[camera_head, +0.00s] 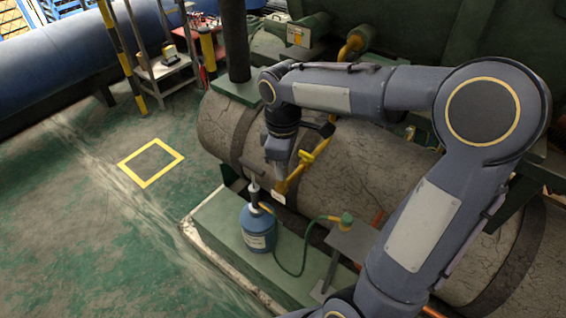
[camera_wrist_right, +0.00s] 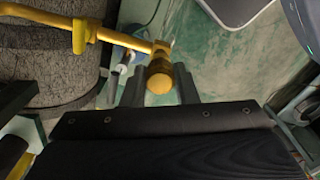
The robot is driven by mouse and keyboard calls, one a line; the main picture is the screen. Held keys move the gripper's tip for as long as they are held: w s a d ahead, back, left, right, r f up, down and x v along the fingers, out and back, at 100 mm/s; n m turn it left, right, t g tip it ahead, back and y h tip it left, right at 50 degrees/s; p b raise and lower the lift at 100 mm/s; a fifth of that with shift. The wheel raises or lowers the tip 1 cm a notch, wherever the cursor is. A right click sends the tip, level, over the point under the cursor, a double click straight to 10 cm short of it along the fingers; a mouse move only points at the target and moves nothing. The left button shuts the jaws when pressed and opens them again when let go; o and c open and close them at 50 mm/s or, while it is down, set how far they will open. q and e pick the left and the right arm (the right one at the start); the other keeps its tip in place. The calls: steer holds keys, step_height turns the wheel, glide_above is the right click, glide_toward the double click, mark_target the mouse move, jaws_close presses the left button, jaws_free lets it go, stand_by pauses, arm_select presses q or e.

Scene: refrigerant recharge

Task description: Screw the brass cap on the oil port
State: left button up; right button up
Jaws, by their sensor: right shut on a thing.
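My right gripper (camera_wrist_right: 161,84) is shut on the round brass cap (camera_wrist_right: 159,83), which sits between its two grey fingers in the right wrist view. The end of the yellow oil port pipe (camera_wrist_right: 120,39) is right beyond the cap, in line with it. I cannot tell whether the cap is seated on the port or only close to it. In the head view the right wrist points down beside the yellow pipe and its valve (camera_head: 307,157), in front of the large cylinder (camera_head: 345,178). The cap is not clear there. My left gripper is out of view.
A blue bottle (camera_head: 257,231) with a pump on top stands on the green base just below the gripper. A green hose (camera_head: 303,250) runs from it to a fitting on a grey plate (camera_head: 350,243). The green floor at left is open.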

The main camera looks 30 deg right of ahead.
steer(key=shift+f+b, duration=0.65)
steer(key=shift+f, duration=0.35)
stand_by(0.3)
steer(key=m, duration=0.3)
steer(key=shift+m, duration=0.3)
steer(key=shift+a+m, duration=0.1)
steer(key=shift+m, duration=1.7)
steer(key=m, duration=0.3)
steer(key=shift+s+m, duration=0.1)
steer(key=shift+m, duration=0.2)
steer(key=shift+f, duration=0.1)
